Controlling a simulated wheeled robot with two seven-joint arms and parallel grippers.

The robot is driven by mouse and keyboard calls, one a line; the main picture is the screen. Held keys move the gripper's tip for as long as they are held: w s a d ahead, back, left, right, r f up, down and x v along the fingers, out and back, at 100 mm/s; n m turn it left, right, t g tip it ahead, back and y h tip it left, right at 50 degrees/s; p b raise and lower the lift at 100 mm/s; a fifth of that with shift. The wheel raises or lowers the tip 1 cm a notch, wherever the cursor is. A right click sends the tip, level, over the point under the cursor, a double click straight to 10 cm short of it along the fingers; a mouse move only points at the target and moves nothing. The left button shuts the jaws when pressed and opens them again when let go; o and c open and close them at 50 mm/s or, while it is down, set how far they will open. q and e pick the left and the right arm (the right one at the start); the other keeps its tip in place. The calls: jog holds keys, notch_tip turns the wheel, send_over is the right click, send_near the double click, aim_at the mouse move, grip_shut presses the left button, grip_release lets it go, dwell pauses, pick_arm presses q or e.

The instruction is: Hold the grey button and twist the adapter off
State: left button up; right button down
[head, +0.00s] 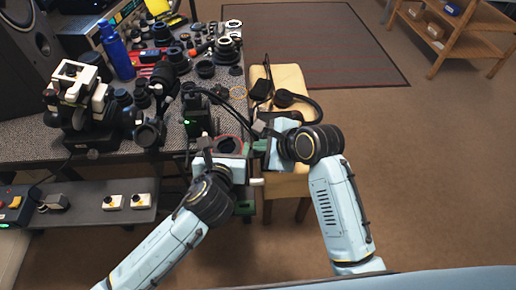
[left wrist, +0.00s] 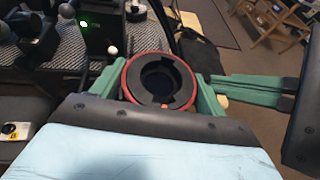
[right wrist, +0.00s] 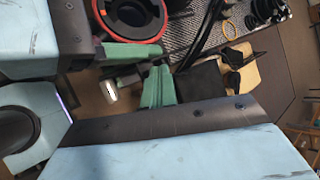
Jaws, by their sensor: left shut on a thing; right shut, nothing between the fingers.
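A round black ring-shaped part with a red rim, which looks like the adapter (left wrist: 133,92), sits between the green fingers of my left gripper (left wrist: 160,88). It also shows in the head view (head: 230,145) and at the top of the right wrist view (right wrist: 100,12). My left gripper is shut on it. My right gripper (right wrist: 158,86) is shut and empty, its fingertips just right of the ring in the head view (head: 257,147). A pale stub (right wrist: 110,91) shows near the right fingertips; I cannot tell whether it is the grey button.
A black device with a green light (head: 195,118) stands behind the left gripper. The crowded workbench (head: 230,82) holds several lenses, rings and a blue bottle (head: 117,52). A wooden stool (head: 290,78) with black items and cables stands beyond the right gripper. Open floor lies to the right.

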jog(key=shift+f, duration=0.1)
pick_arm(q)
jog(key=shift+d+n+y, duration=0.1)
jog(key=shift+n+y, duration=1.2)
jog(key=shift+y, duration=0.3)
jog(key=shift+n+g+y, duration=0.3)
jog(key=shift+n+y, duration=1)
jog(key=shift+y, duration=0.2)
pick_arm(e)
jog(key=shift+s, duration=0.1)
pick_arm(q)
jog(key=o, duration=1.1)
jog(key=shift+d, duration=0.1)
pick_arm(e)
jog(key=shift+a, duration=0.15)
